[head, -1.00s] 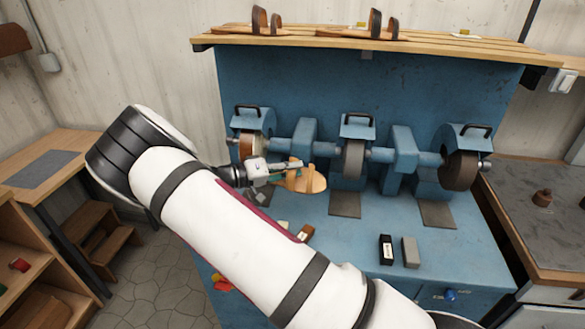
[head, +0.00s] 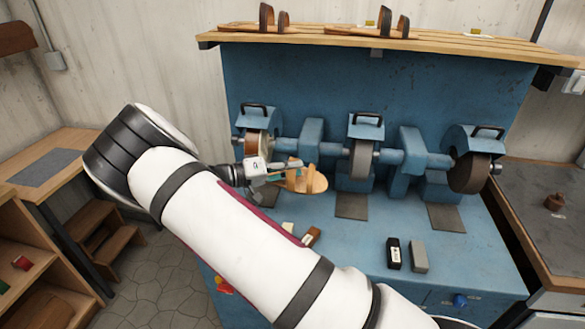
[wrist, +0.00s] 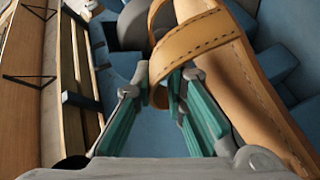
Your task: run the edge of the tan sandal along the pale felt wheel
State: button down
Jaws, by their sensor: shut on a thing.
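My gripper (wrist: 160,92) is shut on the strap of the tan sandal (wrist: 250,90), which fills the right of the wrist view. In the head view the sandal (head: 314,182) is held above the blue bench, between the left and middle wheels, and looks apart from both. The left wheel (head: 264,144) shows a pale rim and brown tones under its blue hood. The middle wheel (head: 360,160) is grey and the right wheel (head: 468,173) is dark brown. My gripper (head: 275,172) is partly hidden in the head view, just below and right of the left wheel.
A slatted shelf (head: 330,37) above carries sandals. A black block (head: 393,254) and a grey block (head: 419,257) lie on the bench front. Small pieces lie near my arm. Blue motor housings (head: 312,140) stand between the wheels.

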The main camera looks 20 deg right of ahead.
jog(key=shift+s+a, duration=0.2)
dwell(0.6)
jog(key=shift+w+d, duration=0.15)
jog(key=shift+w, duration=0.1)
dwell(1.6)
jog(key=shift+w+a+b, duration=0.55)
jog(key=shift+w+a, duration=0.05)
jog(key=shift+a, duration=0.35)
dwell(0.8)
jog(key=shift+w+a, duration=0.2)
jog(key=shift+a, duration=0.1)
jog(key=shift+w+a+r+b, duration=0.1)
jog(key=shift+w+a+b, duration=0.35)
jog(key=shift+a+b, duration=0.3)
jog(key=shift+w+a+b, duration=0.45)
jog(key=shift+a+b, duration=0.05)
jog(key=shift+a, duration=0.45)
dwell(1.6)
